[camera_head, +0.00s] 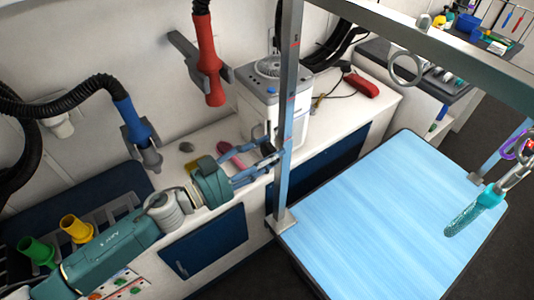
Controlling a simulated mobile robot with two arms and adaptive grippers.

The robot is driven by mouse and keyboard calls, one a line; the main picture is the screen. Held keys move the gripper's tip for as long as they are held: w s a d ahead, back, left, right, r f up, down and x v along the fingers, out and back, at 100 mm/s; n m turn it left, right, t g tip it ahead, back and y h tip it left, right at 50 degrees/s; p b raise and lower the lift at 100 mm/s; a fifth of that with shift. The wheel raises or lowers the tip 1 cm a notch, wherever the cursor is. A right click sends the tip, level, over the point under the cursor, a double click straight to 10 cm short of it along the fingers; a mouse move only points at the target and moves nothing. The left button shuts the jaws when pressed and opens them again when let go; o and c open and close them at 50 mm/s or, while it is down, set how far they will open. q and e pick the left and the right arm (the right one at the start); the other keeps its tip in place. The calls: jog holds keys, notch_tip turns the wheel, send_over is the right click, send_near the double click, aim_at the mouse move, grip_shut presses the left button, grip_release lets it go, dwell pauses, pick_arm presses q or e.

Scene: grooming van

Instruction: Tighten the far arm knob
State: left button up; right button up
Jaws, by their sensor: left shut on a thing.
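The grey metal grooming post (287,110) stands upright at the back corner of the blue table (380,220), with its foot on the table's edge. My left gripper (274,150) reaches in from the left, and its blue fingers meet at the side of this post, partway up. It is shut on a small part there that I take to be the far arm knob; the fingers and post mostly hide it, so I cannot tell its shape or how tight it is. My right gripper is not in view.
An overhead bar (440,55) crosses above the table, with a ring (406,68) hanging from it. A teal item (475,210) hangs at the right. A white machine (268,95) stands on the counter behind the post. Red (207,55) and blue (130,118) hose nozzles hang on the wall.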

pick_arm(q)
jog(key=shift+r+m, duration=0.2)
jog(key=shift+m, duration=0.2)
jog(key=m, duration=0.4)
jog(key=shift+m, duration=0.4)
jog(key=m+b, duration=0.1)
jog(key=m, duration=0.4)
jog(key=shift+d+f, duration=0.1)
jog(key=m+b, duration=0.1)
jog(key=m, duration=0.5)
jog(key=shift+f+m+b, duration=0.1)
jog(key=shift+m+b, duration=0.2)
jog(key=shift+m, duration=0.1)
jog(key=m+b, duration=0.1)
jog(key=m, duration=0.4)
jog(key=shift+s+f, duration=0.1)
jog(key=shift+f, duration=0.05)
jog(key=shift+m, duration=0.4)
jog(key=shift+f, duration=0.1)
jog(key=o, duration=1.1)
jog(key=shift+o, duration=0.4)
